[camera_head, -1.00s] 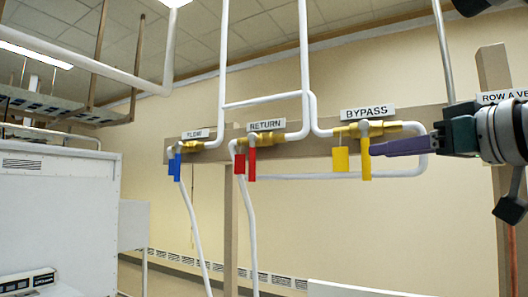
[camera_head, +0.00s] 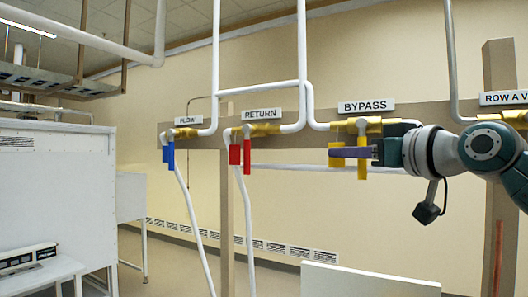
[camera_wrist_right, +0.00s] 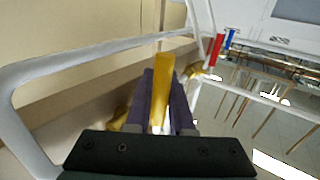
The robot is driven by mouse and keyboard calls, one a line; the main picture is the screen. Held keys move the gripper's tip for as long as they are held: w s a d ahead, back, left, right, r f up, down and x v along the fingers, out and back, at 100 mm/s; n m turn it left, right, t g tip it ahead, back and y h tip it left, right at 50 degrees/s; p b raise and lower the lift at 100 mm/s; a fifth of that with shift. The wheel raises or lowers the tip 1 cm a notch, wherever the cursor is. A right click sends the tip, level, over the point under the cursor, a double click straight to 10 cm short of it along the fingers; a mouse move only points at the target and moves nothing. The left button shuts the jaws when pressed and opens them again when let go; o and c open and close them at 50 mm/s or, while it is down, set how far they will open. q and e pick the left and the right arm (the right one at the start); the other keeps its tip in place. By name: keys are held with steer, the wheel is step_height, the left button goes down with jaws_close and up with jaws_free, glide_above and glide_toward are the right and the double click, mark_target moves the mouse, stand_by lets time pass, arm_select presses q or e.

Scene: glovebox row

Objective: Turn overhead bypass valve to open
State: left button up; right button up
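The bypass valve is a brass body (camera_head: 345,126) under a BYPASS label (camera_head: 366,106), on a white pipe. Its yellow lever handle (camera_head: 362,172) hangs straight down, across the pipe run. A yellow tag (camera_head: 336,161) hangs beside it on the left. My right gripper (camera_head: 352,153) reaches in from the right with its purple fingers level across the handle. In the right wrist view, the yellow handle (camera_wrist_right: 164,72) lies between both fingers, which sit close against its sides; my right gripper (camera_wrist_right: 163,100) looks shut on it. My left gripper is out of view.
The return valve with its red handle (camera_head: 247,156) and the flow valve with its blue handle (camera_head: 171,155) are to the left on the same rail. White pipes run above and below. A fourth valve (camera_head: 515,117) is at the right. A white cabinet (camera_head: 60,205) stands at left.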

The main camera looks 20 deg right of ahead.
jaws_close()
stand_by(1.1)
